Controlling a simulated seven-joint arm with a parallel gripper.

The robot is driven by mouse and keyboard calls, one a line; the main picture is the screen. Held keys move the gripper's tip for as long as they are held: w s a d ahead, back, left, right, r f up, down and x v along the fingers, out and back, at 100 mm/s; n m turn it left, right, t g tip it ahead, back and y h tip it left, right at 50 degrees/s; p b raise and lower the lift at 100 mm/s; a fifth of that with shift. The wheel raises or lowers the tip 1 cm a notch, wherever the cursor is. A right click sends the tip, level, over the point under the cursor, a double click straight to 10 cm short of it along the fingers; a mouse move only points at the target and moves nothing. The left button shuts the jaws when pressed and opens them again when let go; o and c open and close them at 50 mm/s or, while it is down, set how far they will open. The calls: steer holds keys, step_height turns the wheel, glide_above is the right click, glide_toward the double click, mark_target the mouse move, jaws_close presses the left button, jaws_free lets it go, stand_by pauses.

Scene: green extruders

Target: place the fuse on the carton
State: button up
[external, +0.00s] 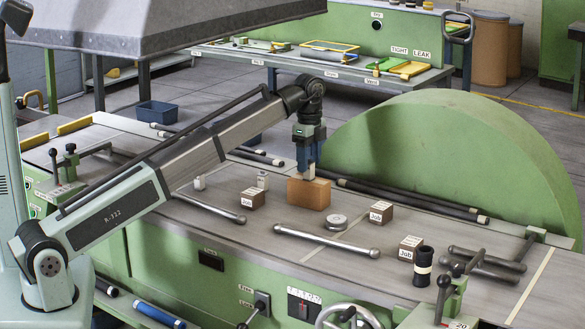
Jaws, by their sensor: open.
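The carton appears to be the plain orange-brown box (309,195), standing on the grey bench top near the middle. My gripper (306,172) points straight down at the box's top, close above or behind its upper edge. It is open; whether the fingers touch the box I cannot tell. No fuse can be told for sure. Either could be the fuse. Nothing is clearly visible between the fingers.
A black cylinder (423,266) stands at right. A large green housing (450,150) rises behind.

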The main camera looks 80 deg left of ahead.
step_height(320, 180, up, 10)
steer(key=shift+f, duration=0.2)
stand_by(0.3)
